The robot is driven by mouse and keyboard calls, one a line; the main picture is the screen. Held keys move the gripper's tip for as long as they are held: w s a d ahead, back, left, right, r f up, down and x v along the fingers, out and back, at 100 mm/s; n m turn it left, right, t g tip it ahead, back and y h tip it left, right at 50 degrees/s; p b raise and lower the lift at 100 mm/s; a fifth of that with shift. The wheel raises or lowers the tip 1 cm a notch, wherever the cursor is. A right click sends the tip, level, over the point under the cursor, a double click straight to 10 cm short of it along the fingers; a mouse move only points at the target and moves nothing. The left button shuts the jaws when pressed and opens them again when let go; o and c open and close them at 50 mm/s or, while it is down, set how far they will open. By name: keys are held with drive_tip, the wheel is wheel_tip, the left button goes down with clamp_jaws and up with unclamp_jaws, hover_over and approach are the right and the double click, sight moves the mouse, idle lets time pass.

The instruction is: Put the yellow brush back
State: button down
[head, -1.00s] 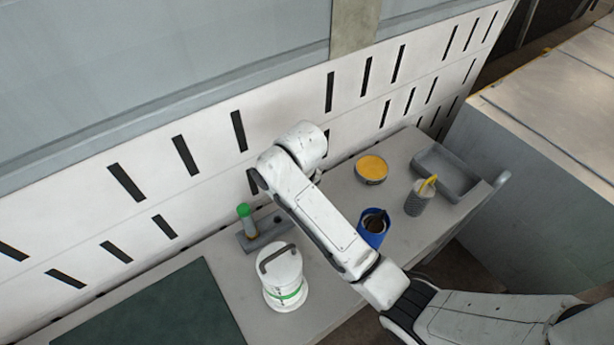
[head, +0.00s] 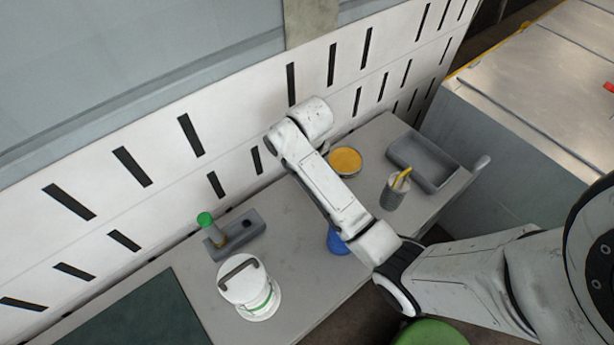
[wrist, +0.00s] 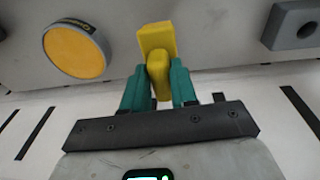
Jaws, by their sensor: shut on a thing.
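My gripper (wrist: 158,85) has teal fingers shut on the yellow brush (wrist: 157,40) in the wrist view. The brush shows as a yellow block with a narrower yellow part between the fingers. In the head view my arm hides both gripper and brush. A grey holder block (head: 252,238) stands on the bench by the wall, with a green-topped piece (head: 205,219) in one end and an open hole at the other. The holder's holed end also shows at the top right of the wrist view (wrist: 292,26). The brush is apart from it.
A round yellow-topped tin (head: 345,160), a grey cup (head: 394,195) with a yellow stick and a grey tray (head: 425,165) stand to the right. A blue cup (head: 337,243) is partly behind my arm. A white canister (head: 247,287) stands at the front left.

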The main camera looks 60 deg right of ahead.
drive_tip(key=shift+f, duration=2)
drive_tip(key=shift+a, duration=0.1)
drive_tip(key=c, duration=0.9)
unclamp_jaws()
drive_tip(key=shift+f, duration=0.1)
drive_tip(key=r, duration=0.8)
drive_tip(key=s+a+r, duration=0.1)
drive_tip(key=r, duration=0.3)
drive_tip(key=shift+s+r, duration=0.1)
